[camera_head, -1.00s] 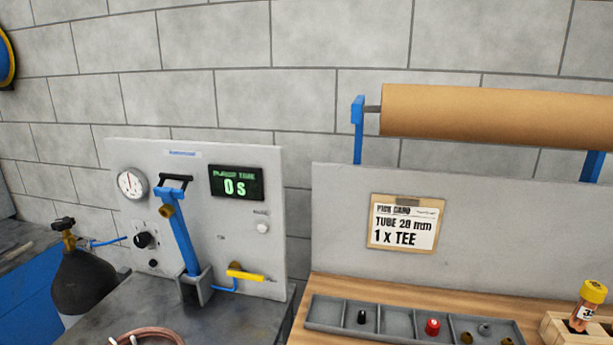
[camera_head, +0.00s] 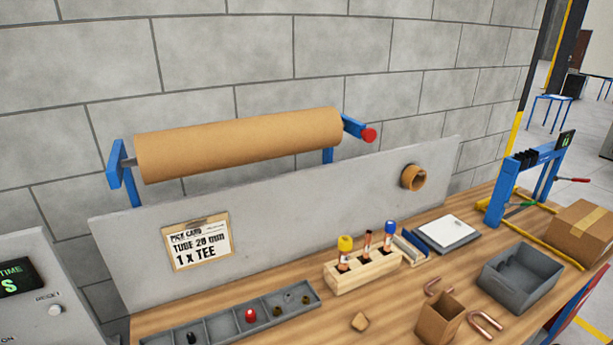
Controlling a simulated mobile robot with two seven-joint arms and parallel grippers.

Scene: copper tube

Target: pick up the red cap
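Neither of my grippers shows in the head view.
A wooden block (camera_head: 362,272) holding capped copper pieces stands right of the tray. A small cardboard box (camera_head: 438,318), copper bends (camera_head: 485,324), a grey bin (camera_head: 520,275) and a clipboard (camera_head: 447,233) are farther right. A grey back panel (camera_head: 290,225) with a pick card (camera_head: 197,243) rises behind.

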